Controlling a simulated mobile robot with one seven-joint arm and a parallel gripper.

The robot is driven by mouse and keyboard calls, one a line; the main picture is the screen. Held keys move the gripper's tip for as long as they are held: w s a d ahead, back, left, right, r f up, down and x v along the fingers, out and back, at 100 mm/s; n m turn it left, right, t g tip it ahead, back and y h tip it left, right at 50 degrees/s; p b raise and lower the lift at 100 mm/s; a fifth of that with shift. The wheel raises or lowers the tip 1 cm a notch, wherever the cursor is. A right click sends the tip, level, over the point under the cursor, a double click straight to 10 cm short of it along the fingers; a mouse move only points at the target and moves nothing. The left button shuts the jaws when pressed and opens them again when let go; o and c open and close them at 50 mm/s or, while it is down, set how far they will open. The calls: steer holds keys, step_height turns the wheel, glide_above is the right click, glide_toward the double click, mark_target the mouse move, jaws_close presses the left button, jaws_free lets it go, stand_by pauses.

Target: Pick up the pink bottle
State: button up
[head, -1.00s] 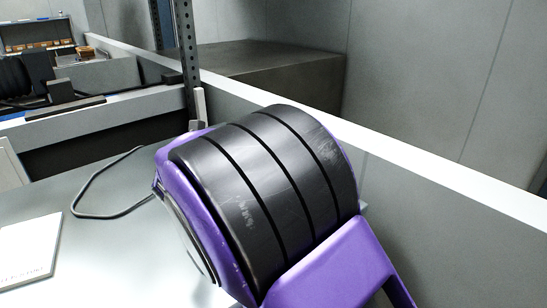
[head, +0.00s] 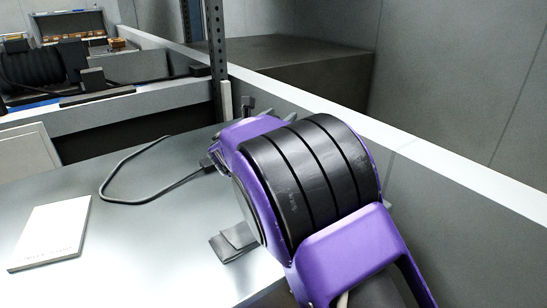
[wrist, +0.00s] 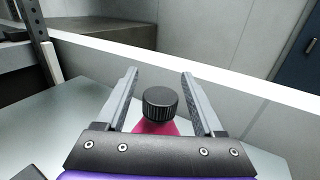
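The pink bottle (wrist: 158,128) stands in the wrist view with its ribbed black cap (wrist: 160,103) uppermost. The lower part of the bottle is hidden by the gripper's dark front plate. My gripper (wrist: 160,73) is open, with one grey finger on each side of the cap. Gaps show between the cap and both fingers. In the head view my purple and black arm hides the bottle and most of the gripper.
A grey table (head: 140,230) holds a white booklet (head: 52,232), a black cable (head: 120,168) and a small dark grey block (head: 232,242). A white-topped wall (head: 430,165) runs along the right. A perforated metal post (head: 216,50) stands at the back.

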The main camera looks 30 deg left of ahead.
jaws_close()
stand_by(1.1)
steer(key=shift+r, duration=0.1)
